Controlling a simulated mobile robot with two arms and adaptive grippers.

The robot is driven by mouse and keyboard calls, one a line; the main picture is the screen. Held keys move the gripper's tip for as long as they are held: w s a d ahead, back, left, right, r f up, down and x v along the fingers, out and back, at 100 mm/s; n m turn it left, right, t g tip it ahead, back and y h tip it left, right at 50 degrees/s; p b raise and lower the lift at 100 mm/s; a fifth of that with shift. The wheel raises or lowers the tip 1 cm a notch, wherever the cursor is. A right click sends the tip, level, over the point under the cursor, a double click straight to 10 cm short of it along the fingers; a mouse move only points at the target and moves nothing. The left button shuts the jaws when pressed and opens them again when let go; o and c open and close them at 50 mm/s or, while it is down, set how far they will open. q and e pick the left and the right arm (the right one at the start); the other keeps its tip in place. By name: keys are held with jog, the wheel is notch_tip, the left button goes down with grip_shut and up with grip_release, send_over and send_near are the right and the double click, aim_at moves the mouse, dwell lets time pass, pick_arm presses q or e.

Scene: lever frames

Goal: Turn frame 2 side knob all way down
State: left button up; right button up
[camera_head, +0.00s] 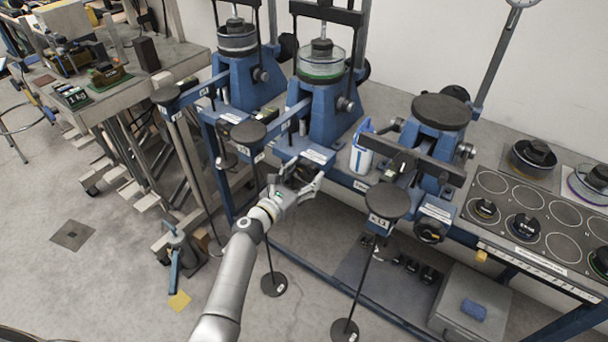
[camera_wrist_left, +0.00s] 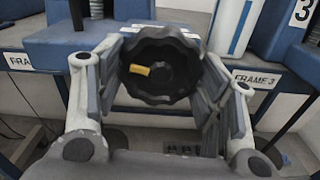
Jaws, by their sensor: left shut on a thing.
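The middle blue lever frame (camera_head: 328,112) stands on the rack between two others, with a glass dish on top. Its front knob (camera_head: 302,172) is black and partly covered by my gripper in the head view. In the left wrist view the black lobed knob (camera_wrist_left: 160,88) faces me, with a yellow mark left of its centre. My left gripper (camera_head: 304,184) is shut on this knob, one finger on each side; the fingers also show in the left wrist view (camera_wrist_left: 160,95). My right gripper is not in view.
A white and blue bottle (camera_head: 361,152) stands just right of the knob. A frame with a dark round top (camera_head: 441,111) is further right, and a similar frame (camera_head: 240,78) is at left.

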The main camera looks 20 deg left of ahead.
pick_arm(q)
jog(key=shift+f, duration=0.15)
jog(key=o, duration=1)
jog(key=shift+s, duration=0.1)
jog(key=v, duration=1.1)
jog(key=shift+s+a, duration=0.15)
jog(key=shift+s, duration=0.25)
